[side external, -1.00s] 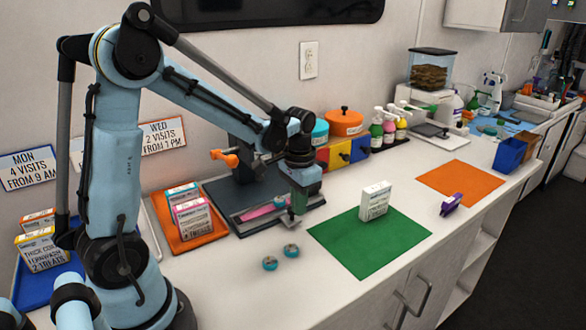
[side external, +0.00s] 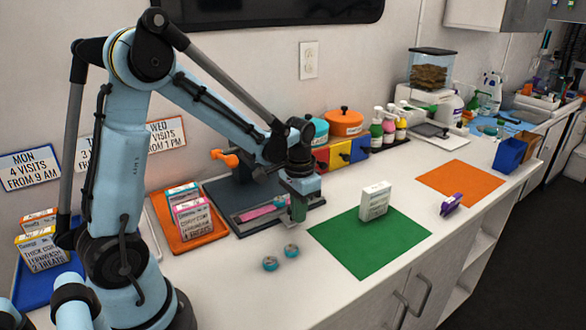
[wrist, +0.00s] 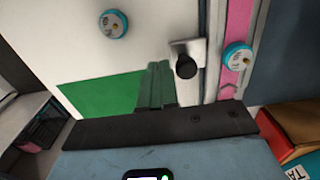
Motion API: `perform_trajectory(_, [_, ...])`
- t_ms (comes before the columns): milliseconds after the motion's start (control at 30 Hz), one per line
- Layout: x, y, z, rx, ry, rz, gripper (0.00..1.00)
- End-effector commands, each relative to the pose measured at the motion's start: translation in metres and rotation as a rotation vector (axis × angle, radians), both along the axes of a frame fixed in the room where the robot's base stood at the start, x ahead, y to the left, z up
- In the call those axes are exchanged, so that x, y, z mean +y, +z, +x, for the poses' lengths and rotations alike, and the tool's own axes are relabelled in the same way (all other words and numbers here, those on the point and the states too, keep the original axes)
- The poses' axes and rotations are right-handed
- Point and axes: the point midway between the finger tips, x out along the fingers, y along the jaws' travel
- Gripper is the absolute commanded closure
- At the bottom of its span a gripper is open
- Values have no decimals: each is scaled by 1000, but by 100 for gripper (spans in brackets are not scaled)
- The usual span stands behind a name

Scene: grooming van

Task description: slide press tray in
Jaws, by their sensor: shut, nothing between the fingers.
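The press (side external: 240,190) is dark, with an orange lever (side external: 224,157), and stands against the wall. Its grey tray (side external: 254,224) is low at the front and carries a pink strip (side external: 258,212). A teal-rimmed tin (side external: 280,202) sits on the strip; it also shows in the wrist view (wrist: 237,56). A black knob (wrist: 186,67) sits on a metal tab at the tray's edge. My gripper (side external: 298,212) is shut and empty at the tray's right end. In the wrist view its green fingers (wrist: 156,85) are just left of the knob; contact is unclear.
Two teal tins (side external: 270,263) lie on the counter in front. A green mat (side external: 350,245) with a white box (side external: 375,202) lies right of my gripper. An orange tray (side external: 178,235) with boxes is left of the press. Colored drawers (side external: 343,153) stand behind.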

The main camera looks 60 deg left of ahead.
Motion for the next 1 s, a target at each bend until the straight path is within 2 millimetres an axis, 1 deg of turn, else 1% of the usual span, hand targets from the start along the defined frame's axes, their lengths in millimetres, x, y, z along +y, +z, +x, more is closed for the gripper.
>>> perform_trajectory(133, [1, -3, 0, 0, 0, 0, 100])
perform_trajectory(267, [7, -3, 0, 0, 2, 0, 100])
perform_trajectory(1000, [54, -3, 0, 0, 3, 0, 100])
